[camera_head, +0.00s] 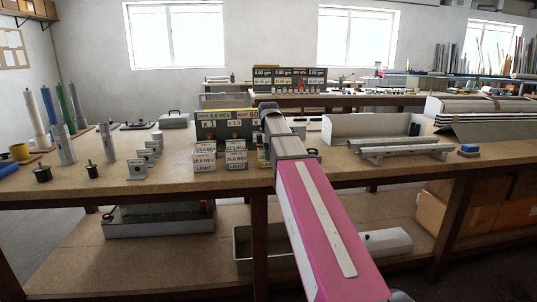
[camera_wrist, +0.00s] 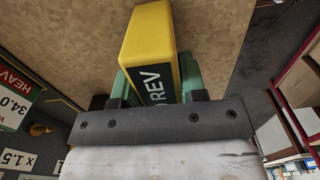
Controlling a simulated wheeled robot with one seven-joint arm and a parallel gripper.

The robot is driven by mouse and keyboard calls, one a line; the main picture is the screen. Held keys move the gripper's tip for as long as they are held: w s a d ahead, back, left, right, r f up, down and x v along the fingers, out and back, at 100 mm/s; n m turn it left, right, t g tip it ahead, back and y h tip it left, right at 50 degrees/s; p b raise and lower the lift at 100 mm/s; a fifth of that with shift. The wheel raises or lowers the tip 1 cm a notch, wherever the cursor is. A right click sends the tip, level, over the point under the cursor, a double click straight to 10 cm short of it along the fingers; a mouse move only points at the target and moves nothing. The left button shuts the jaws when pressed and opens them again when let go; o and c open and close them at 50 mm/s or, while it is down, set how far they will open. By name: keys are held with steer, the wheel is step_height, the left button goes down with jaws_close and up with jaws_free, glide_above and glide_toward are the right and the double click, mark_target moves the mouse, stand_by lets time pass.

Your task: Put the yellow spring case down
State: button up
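The yellow spring case (camera_wrist: 150,38) shows in the wrist view as a yellow block with a dark label reading "REV". My gripper (camera_wrist: 155,86) has green fingers against both sides of it, shut on it. The brown bench top (camera_wrist: 225,25) lies behind the case in that view; I cannot tell whether the case touches it.
Signs (camera_head: 222,124) and several "LIGHT" labelled boxes (camera_head: 205,160) stand left of my arm. A grey bracket rail (camera_head: 405,150) and a blue-topped block (camera_head: 469,150) are on the right. Upright tubes (camera_head: 66,144) stand at the left. Bare bench lies near the front right edge.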

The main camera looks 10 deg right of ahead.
steer(key=o, duration=0.3)
step_height(320, 180, up, 12)
steer(key=shift+r, duration=0.2)
stand_by(0.4)
steer(key=shift+a, duration=0.1)
